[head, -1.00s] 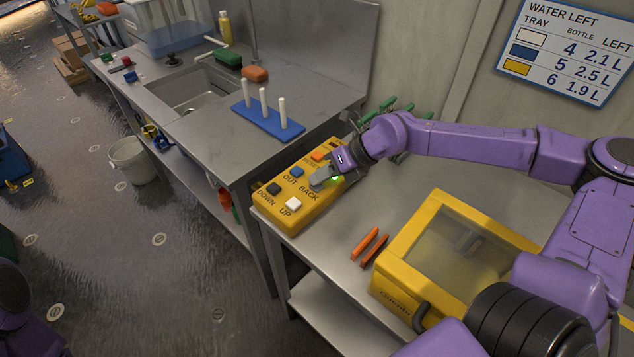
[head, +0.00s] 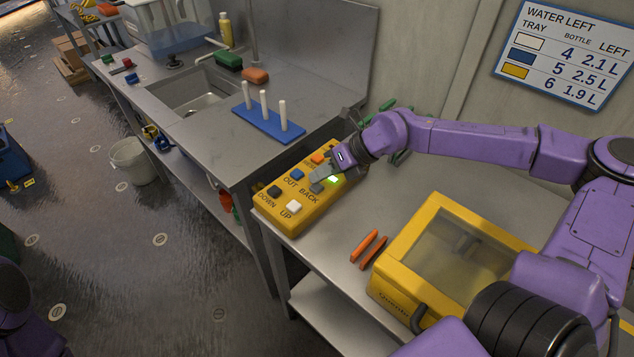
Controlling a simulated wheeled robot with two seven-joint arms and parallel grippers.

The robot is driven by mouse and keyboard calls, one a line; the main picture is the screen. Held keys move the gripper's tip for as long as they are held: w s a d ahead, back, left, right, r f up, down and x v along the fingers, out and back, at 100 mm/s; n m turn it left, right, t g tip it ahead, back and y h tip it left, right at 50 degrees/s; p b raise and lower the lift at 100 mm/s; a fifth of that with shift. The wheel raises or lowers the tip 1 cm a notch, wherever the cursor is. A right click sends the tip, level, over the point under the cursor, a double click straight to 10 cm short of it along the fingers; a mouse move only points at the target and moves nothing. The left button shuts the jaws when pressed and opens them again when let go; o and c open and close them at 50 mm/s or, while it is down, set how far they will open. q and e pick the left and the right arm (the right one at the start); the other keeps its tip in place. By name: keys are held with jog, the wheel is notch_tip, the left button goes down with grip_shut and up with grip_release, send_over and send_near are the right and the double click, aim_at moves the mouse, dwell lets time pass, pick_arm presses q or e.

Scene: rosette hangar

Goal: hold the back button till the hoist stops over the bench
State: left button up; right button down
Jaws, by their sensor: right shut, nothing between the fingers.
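The yellow button box (head: 322,205) lies on the metal bench (head: 375,205), with black, white, blue and orange buttons and printed labels. The back button (head: 316,188), a grey square beside the word BACK, is in plain sight. My right gripper (head: 317,174) is shut and empty. Its fingertips are just above and behind this button and look apart from it. The hoist is not in view. Only a dark purple part of my left arm shows at the lower left edge, without its gripper.
A yellow case (head: 400,285) with a clear lid and two orange sticks (head: 365,245) are on the bench in front. A blue peg stand (head: 268,125) is on the sink counter. A white bucket (head: 133,160) stands on the floor at left. A sign hangs on the wall.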

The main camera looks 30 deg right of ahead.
aim_at(321, 186)
jog(key=shift+r, duration=0.2)
notch_tip(321, 186, up, 5)
jog(key=p, duration=0.3)
jog(key=shift+p, duration=0.4)
dwell(0.4)
